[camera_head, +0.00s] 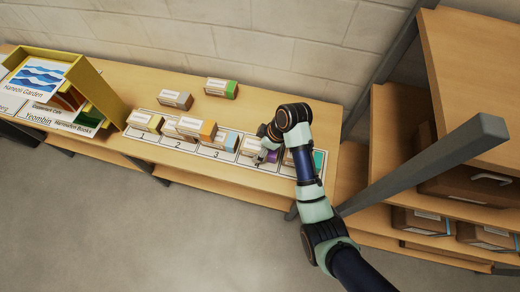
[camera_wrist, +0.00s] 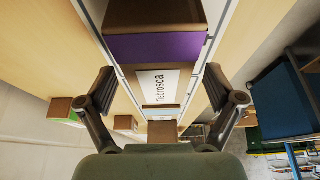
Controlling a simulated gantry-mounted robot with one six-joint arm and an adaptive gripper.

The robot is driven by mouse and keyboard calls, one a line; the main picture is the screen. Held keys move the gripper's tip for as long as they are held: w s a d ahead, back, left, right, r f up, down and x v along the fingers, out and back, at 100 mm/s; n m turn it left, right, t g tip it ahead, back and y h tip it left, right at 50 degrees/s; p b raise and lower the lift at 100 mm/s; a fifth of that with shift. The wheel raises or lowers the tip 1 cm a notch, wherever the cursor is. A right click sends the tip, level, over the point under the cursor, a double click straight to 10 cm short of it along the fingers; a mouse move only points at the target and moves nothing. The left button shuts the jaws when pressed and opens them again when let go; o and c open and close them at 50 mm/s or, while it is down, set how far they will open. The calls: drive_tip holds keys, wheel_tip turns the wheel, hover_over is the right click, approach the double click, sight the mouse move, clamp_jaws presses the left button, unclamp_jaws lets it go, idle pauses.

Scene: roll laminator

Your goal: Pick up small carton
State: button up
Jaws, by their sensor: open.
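Several small cartons with white labels and coloured ends stand on the wooden table; which one the task means I cannot tell. A purple-ended carton (camera_head: 271,156) is partly hidden by my gripper (camera_head: 267,146) in the head view. In the wrist view, a brown carton with a purple face (camera_wrist: 155,47) is at the top, and a white label reading "Tebrosca" (camera_wrist: 163,82) shows below it, between my fingers. My gripper (camera_wrist: 159,78) is open, with one finger on each side of the label. I see no grip on anything; contact is unclear.
A green-ended carton (camera_head: 221,88) and a grey-ended carton (camera_head: 175,99) stand behind the numbered row. An orange-ended carton (camera_head: 197,129) stands in the row at left. A yellow stand (camera_head: 90,85) is far left.

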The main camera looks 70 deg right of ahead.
drive_tip(key=shift+w+f, duration=0.1)
drive_tip(key=shift+f, duration=0.1)
drive_tip(key=c, duration=1.5)
drive_tip(key=shift+o, duration=0.2)
drive_tip(key=shift+r, duration=0.1)
wheel_tip(320, 180, up, 20)
drive_tip(key=p, duration=1.2)
